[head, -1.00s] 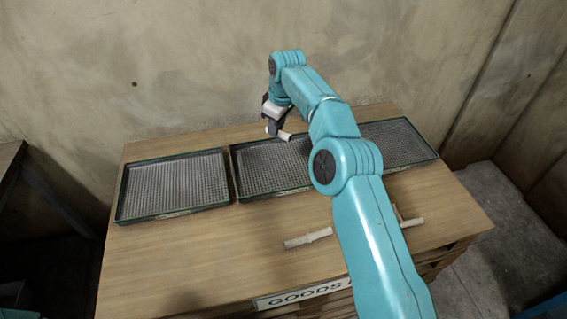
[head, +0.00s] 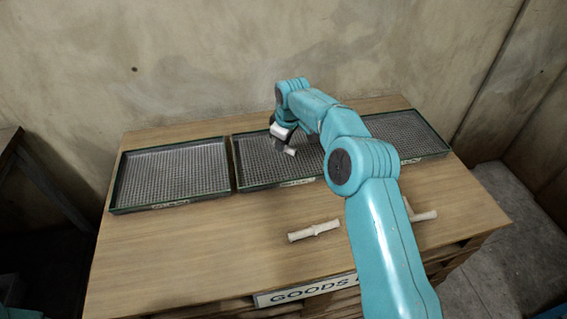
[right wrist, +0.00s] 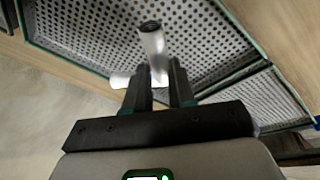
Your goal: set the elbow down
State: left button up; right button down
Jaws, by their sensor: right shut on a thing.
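The elbow, a pale bent pipe piece (head: 290,151), is in my right gripper (head: 281,145) over the middle mesh tray (head: 262,185). In the right wrist view the elbow (right wrist: 152,42) sticks out between the fingertips of my right gripper (right wrist: 160,82), which is shut on it. One arm of the elbow points away over the mesh and the other juts out to the left. The gripper is low over the tray, near its back half. I cannot tell whether the elbow touches the mesh. My left gripper is not in view.
An empty left tray (head: 118,190) and a right tray (head: 437,150) flank the middle one. A pale straight piece (head: 314,231) and another pale piece (head: 424,216), partly hidden by my arm, lie on the wooden table (head: 190,250). The front left of the table is clear.

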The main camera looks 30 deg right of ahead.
notch_tip(320, 180, down, 8)
jog(key=shift+r, duration=0.1)
dwell(0.4)
jog(key=shift+f, duration=0.2)
jog(key=c, duration=1)
grip_release()
jog(key=shift+o, duration=0.2)
jog(key=shift+r, duration=0.1)
jog(key=v, duration=1.2)
jog(key=shift+r, duration=0.15)
